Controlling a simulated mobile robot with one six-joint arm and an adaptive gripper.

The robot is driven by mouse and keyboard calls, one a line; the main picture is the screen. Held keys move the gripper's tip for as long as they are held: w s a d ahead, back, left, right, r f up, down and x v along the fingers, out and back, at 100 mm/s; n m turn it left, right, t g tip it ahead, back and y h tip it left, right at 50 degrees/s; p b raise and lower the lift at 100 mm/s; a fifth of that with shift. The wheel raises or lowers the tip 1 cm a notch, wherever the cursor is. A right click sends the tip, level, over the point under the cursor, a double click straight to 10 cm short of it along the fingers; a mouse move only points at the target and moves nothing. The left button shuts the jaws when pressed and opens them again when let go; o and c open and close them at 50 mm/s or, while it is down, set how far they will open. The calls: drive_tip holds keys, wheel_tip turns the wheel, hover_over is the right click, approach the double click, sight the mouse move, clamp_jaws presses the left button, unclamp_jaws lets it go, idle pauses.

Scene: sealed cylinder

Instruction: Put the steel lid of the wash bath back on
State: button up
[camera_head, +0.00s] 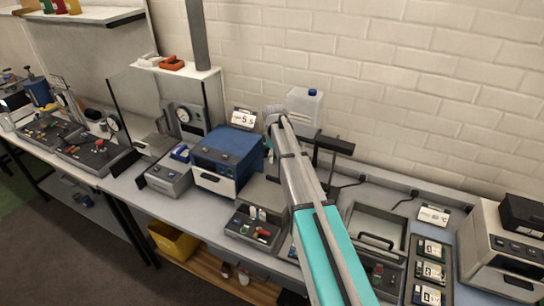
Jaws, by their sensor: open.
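A grey steel, square-rimmed unit (362,216) that looks like the wash bath stands on the bench right of my arm. A black handle (377,241) shows at its near side, on what may be the steel lid. I cannot tell whether this lid lies on the bath or beside it. My pale and teal arm reaches up from the bottom middle, left of this unit, to a joint in front of the wall. My gripper is hidden behind the arm, so I cannot see its fingers or whether they touch anything.
A blue-topped instrument (228,152) stands left of my arm. A clear container with a blue cap (305,108) and a black stand (335,146) are behind it. Numbered cards (431,271) and a beige instrument (500,255) are at right. The bench is crowded, with the brick wall behind.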

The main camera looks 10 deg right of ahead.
drive_tip(key=shift+r+p, duration=0.35)
drive_tip(key=shift+r, duration=0.2)
idle(0.4)
drive_tip(key=s+m, duration=1)
drive_tip(key=s, duration=1.9)
drive_tip(key=shift+s+a+m, duration=0.2)
drive_tip(key=shift+a+m, duration=0.1)
drive_tip(key=shift+m, duration=0.1)
drive_tip(key=shift+f, duration=0.1)
wheel_tip(320, 180, down, 14)
drive_tip(key=b, duration=1.4)
drive_tip(key=shift+f, duration=0.15)
